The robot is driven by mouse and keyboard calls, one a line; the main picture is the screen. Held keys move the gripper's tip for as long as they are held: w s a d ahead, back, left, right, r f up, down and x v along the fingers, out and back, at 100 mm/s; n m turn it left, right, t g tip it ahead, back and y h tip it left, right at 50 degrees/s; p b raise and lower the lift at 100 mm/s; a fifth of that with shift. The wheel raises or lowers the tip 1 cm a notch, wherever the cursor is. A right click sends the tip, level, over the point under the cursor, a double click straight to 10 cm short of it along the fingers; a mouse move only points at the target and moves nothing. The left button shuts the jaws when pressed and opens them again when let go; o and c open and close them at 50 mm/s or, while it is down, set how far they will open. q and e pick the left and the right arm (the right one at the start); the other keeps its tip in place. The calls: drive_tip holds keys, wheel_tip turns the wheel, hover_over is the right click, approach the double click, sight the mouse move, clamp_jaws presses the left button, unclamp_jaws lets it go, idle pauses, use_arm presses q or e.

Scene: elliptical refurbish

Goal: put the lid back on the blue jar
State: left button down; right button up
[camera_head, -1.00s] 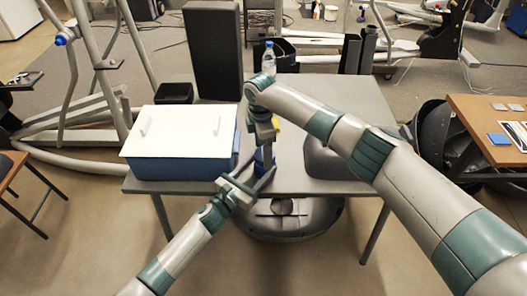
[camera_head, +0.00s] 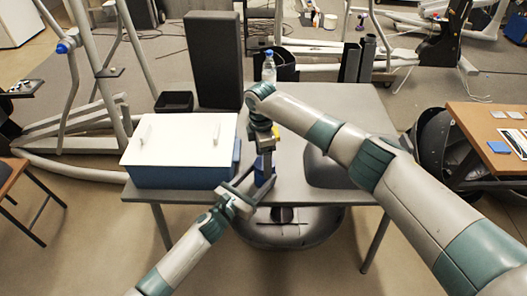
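The blue jar (camera_head: 260,172) stands near the front edge of the grey table, partly hidden by both grippers. My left gripper (camera_head: 258,177) comes from the front left, with its fingers spread on either side of the jar. I cannot tell whether they touch it. My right gripper (camera_head: 267,160) points down right over the jar; its fingertips are too small and overlapped to tell whether they are shut. I cannot make out the lid. A small yellow thing (camera_head: 277,131) shows just behind the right wrist.
A blue box with a white lid (camera_head: 180,140) stands left of the jar on the table (camera_head: 345,95). A water bottle (camera_head: 269,66) stands behind the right arm. A dark grey rounded object (camera_head: 325,170) is to the right. A black bin (camera_head: 174,101) and a tall dark block (camera_head: 212,60) stand at the back left.

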drive_tip(key=m, duration=0.2)
drive_tip(key=shift+s+a+r+m, duration=0.25)
drive_tip(key=shift+s+a+m, duration=0.05)
drive_tip(key=shift+s+a, duration=0.1)
drive_tip(key=r+m, duration=0.1)
drive_tip(key=r, duration=0.1)
drive_tip(key=r+m, duration=0.1)
drive_tip(key=r, duration=0.1)
drive_tip(key=r+m, duration=0.2)
drive_tip(key=shift+s+d+r, duration=0.15)
drive_tip(key=shift+d+r, duration=0.1)
drive_tip(key=shift+d, duration=0.1)
drive_tip(key=shift+d+r+m, duration=0.25)
drive_tip(key=shift+r+m, duration=0.25)
drive_tip(key=shift+f, duration=3.95)
drive_tip(key=shift+c, duration=0.5)
